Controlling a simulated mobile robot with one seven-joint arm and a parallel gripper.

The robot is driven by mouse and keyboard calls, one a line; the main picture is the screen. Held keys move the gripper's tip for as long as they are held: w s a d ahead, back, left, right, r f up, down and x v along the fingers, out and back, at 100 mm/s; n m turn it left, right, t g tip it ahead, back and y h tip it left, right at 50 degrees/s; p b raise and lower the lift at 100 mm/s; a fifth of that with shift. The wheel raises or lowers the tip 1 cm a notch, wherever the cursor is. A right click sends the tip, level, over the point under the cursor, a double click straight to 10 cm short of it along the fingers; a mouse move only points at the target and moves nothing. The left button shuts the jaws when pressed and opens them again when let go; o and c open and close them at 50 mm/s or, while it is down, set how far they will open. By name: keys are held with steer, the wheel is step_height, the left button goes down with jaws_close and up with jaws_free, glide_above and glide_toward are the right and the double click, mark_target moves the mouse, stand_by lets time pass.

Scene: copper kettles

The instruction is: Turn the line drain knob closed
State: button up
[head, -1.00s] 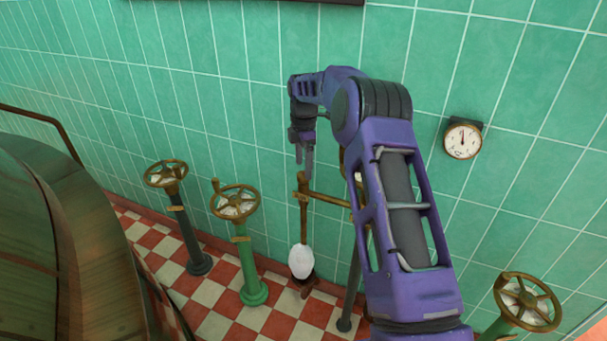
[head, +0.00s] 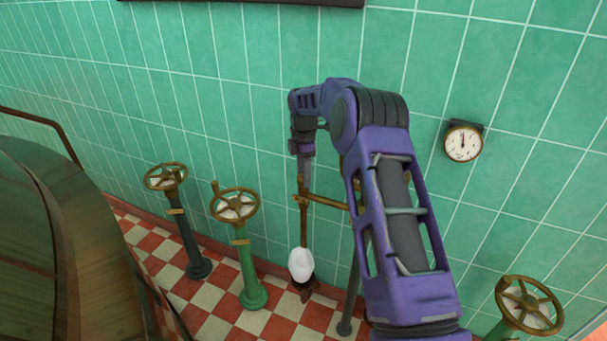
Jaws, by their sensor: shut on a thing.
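A thin upright brass pipe (head: 304,222) stands near the green wall, with a horizontal brass branch to the right and a white rounded vessel (head: 301,264) at its foot. My gripper (head: 304,176) points down at the top of this pipe and is shut on the small brass knob there. The fingers cover most of the knob, so its angle cannot be read. No label is legible.
A dark valve stand (head: 176,215) and a green one (head: 242,240) with brass handwheels stand left of the pipe. Another handwheel (head: 528,305) is at the lower right. A gauge (head: 463,142) hangs on the wall. A large rounded vessel (head: 60,240) fills the left.

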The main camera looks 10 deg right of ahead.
steer(key=shift+r+m+p, duration=0.1)
steer(key=shift+m+p, duration=0.2)
steer(key=shift+m, duration=0.1)
jaws_close()
steer(key=m+p, duration=0.1)
steer(key=m, duration=0.1)
steer(key=shift+m, duration=0.4)
steer(key=m+p, duration=0.1)
steer(key=m, duration=0.4)
steer(key=shift+m+p, duration=0.3)
steer(key=shift+p, duration=0.1)
steer(key=m, duration=0.8)
steer(key=shift+p, duration=0.4)
steer(key=shift+m, duration=0.5)
steer(key=o, duration=1.3)
jaws_free()
steer(key=shift+c, duration=0.2)
